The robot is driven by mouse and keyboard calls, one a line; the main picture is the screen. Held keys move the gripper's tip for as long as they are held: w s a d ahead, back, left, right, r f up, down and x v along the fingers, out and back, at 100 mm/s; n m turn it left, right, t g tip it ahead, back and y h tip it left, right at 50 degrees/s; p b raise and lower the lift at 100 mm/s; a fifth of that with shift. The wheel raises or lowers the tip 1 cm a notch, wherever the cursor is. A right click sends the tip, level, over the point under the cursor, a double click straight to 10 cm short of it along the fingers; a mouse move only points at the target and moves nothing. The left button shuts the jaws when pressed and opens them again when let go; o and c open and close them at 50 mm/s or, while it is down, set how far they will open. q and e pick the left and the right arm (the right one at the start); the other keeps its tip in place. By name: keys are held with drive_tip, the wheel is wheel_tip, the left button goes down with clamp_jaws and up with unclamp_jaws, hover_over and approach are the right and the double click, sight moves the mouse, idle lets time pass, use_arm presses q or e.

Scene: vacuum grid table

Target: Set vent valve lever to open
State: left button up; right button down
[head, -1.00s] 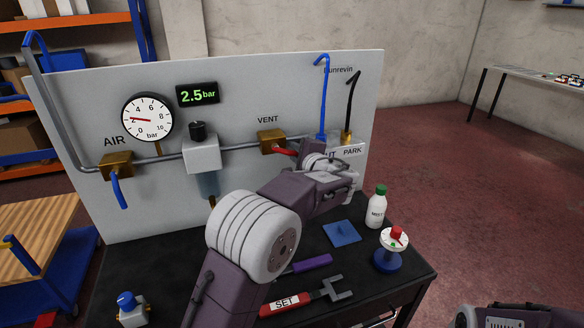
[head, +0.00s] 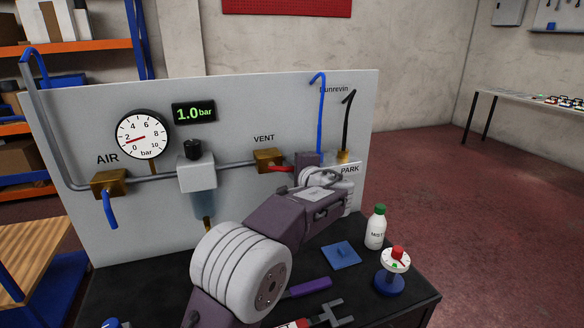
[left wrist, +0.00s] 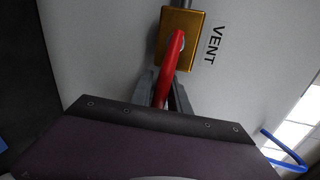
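The vent valve is a brass block (head: 268,160) on the grey pipe, under the word VENT. It also shows in the left wrist view (left wrist: 182,37). Its red lever (head: 281,169) points right, roughly along the pipe. In the left wrist view the lever (left wrist: 172,62) runs from the block down between both fingers. My left gripper (left wrist: 164,95) has a finger close on each side of the lever and looks shut on it; exact contact is hard to see. In the head view its body hides the lever's far end. My right gripper is out of view.
A blue hook (head: 321,110) and a black hook (head: 346,120) rise close to my left gripper. A white bottle (head: 376,228) and a red-topped dial (head: 395,261) stand on the dark bench.

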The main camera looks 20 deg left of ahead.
use_arm(q)
drive_tip(key=shift+o, duration=0.6)
drive_tip(key=b+v, duration=0.1)
drive_tip(key=v, duration=0.8)
